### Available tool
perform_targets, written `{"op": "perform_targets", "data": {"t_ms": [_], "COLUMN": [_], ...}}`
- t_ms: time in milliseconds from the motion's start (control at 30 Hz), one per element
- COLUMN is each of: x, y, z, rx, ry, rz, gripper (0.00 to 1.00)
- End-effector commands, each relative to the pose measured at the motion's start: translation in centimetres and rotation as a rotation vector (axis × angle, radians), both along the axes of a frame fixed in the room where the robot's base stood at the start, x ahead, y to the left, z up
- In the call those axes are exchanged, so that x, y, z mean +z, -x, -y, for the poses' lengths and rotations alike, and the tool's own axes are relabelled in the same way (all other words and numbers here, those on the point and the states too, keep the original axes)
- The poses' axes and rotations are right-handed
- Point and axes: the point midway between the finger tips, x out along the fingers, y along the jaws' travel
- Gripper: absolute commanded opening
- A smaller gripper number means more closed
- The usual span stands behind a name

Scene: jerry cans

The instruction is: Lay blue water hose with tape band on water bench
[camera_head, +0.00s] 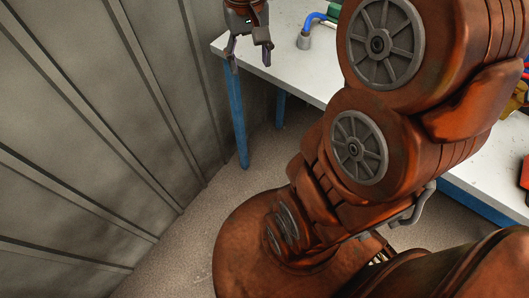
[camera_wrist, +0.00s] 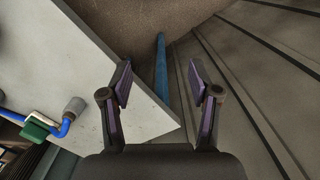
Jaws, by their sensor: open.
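A blue hose (camera_head: 318,17) with a grey end piece (camera_head: 304,41) lies on a white-topped bench (camera_head: 288,72) with blue legs. My arm hides its far part in the head view. In the wrist view the hose (camera_wrist: 66,127) is at the left, with its grey end (camera_wrist: 75,105) towards the bench corner and a green piece (camera_wrist: 38,126) beside or around it. I cannot tell whether that is the tape band. My gripper (camera_head: 251,60) is open and empty at the bench's left corner, to the left of the hose. Its fingers (camera_wrist: 160,85) stand apart in the wrist view.
A grey ribbed wall (camera_head: 100,120) runs close by on the left. Speckled floor (camera_head: 185,225) lies between wall and bench. Red (camera_head: 525,172) and yellow (camera_head: 521,95) things sit on the bench at the right edge. My arm covers much of the bench.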

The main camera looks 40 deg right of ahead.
Motion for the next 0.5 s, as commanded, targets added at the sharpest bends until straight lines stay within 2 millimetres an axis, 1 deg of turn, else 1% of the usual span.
{"op": "perform_targets", "data": {"t_ms": [33, 67, 100, 167, 200, 267, 300, 400, 500], "x": [-0.6, -0.8, -1.4, -2.2, -2.8, -3.6, -4.2, -5.6, -6.6], "y": [1.7, 2.6, 3.9, 5.8, 7.2, 9.1, 10.5, 13.3, 15.2], "z": [-1.6, -2.4, -3.4, -4.8, -5.6, -6.6, -7.2, -8.2, -8.7], "rx": [0.042, 0.067, 0.095, 0.137, 0.162, 0.197, 0.219, 0.259, 0.284], "ry": [0.0, 0.0, -0.001, -0.004, -0.003, -0.004, -0.005, -0.009, -0.01], "rz": [-0.013, -0.017, -0.028, -0.037, -0.046, -0.056, -0.065, -0.085, -0.091], "gripper": [0.62, 0.62, 0.62, 0.62, 0.62, 0.62, 0.62, 0.62, 0.62]}}
